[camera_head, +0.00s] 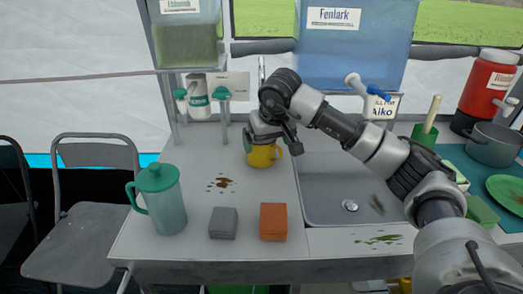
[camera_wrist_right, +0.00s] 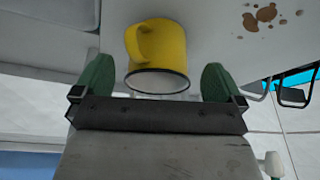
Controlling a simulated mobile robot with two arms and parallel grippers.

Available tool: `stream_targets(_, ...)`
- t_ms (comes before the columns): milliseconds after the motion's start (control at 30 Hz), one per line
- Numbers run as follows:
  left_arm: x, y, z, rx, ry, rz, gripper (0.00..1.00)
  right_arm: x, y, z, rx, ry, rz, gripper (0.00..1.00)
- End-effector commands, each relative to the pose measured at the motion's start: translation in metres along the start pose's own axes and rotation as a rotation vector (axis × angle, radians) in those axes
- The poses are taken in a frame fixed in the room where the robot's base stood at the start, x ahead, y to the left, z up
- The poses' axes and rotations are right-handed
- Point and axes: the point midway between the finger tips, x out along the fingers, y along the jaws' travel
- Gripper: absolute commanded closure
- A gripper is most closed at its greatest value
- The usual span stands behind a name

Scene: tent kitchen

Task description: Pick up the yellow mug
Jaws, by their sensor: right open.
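The yellow mug (camera_head: 262,156) stands on the counter left of the sink in the head view. My right gripper (camera_head: 266,137) is just above and behind it, hiding part of its top. In the right wrist view the yellow mug (camera_wrist_right: 158,55) shows with its dark rim towards the gripper and its handle at the left. My left gripper is not in view.
A teal-lidded pitcher (camera_head: 161,200), a grey block (camera_head: 223,223) and an orange block (camera_head: 273,221) stand at the front. Brown spots (camera_head: 221,183) lie left of the mug. The sink (camera_head: 345,190) is to the right.

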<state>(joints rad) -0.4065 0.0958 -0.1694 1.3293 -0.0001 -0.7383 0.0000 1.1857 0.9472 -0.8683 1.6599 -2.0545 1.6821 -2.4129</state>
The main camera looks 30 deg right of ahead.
Motion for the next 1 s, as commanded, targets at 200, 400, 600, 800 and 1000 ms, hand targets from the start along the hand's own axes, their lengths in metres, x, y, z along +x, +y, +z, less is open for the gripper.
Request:
stream_targets(200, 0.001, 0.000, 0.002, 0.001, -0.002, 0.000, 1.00, 0.004, 0.000, -0.013, 0.001, 0.001, -0.001, 0.00)
stream_targets(400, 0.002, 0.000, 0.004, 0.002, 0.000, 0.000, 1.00, 0.015, -0.001, -0.038, 0.003, 0.000, -0.003, 0.00)
stream_targets(600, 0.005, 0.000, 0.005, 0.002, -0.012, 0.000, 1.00, 0.042, 0.000, -0.037, 0.000, -0.001, -0.001, 0.00)
stream_targets(800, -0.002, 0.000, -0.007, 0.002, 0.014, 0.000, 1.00, 0.045, 0.000, -0.037, 0.000, 0.001, -0.002, 0.00)
stream_targets(1000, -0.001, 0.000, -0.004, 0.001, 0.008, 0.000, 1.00, 0.045, 0.000, -0.037, 0.000, 0.001, -0.002, 0.17)
